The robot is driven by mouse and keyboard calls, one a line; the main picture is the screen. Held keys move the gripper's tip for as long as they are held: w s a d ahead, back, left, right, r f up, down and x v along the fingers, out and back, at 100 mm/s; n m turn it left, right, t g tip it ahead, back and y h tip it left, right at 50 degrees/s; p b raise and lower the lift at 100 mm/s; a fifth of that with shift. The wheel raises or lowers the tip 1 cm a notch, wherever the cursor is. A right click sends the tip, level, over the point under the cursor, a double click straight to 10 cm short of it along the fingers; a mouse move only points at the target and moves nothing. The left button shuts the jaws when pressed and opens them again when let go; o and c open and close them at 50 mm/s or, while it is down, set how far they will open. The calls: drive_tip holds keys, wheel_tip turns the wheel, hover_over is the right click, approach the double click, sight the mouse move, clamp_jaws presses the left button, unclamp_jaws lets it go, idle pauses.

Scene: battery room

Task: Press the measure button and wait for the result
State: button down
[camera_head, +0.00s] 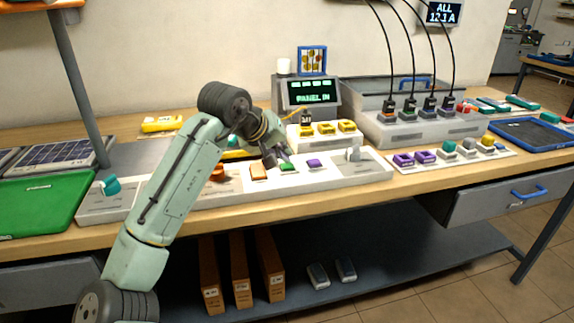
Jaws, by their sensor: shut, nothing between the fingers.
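A long pale control panel (350,178) lies along the front of the bench. A tan button (258,173), a green button (288,167) and a purple button (314,163) sit on it in a row. The labels are too small to read, so I cannot tell which is the measure button. My gripper (278,158) is shut and empty, pointing down just above and behind the green button. I cannot tell whether its tips touch the panel. A dark display (308,93) behind it shows green text that looks like "PANEL IN".
A grey unit (410,128) with several black cables stands at the back right. A wall screen (443,13) reads about "ALL 12.1 A". A green tray (40,205) lies at the left, and a solar panel (50,155) behind it. Purple and other coloured parts (425,156) lie right.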

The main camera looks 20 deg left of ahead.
sight(283, 164)
drive_tip(key=shift+f, duration=0.45)
idle(0.3)
drive_tip(key=shift+r, duration=0.1)
drive_tip(key=shift+r+p, duration=0.7)
drive_tip(key=shift+r, duration=0.05)
drive_tip(key=shift+r+p, duration=2.15)
drive_tip(key=shift+r, duration=0.3)
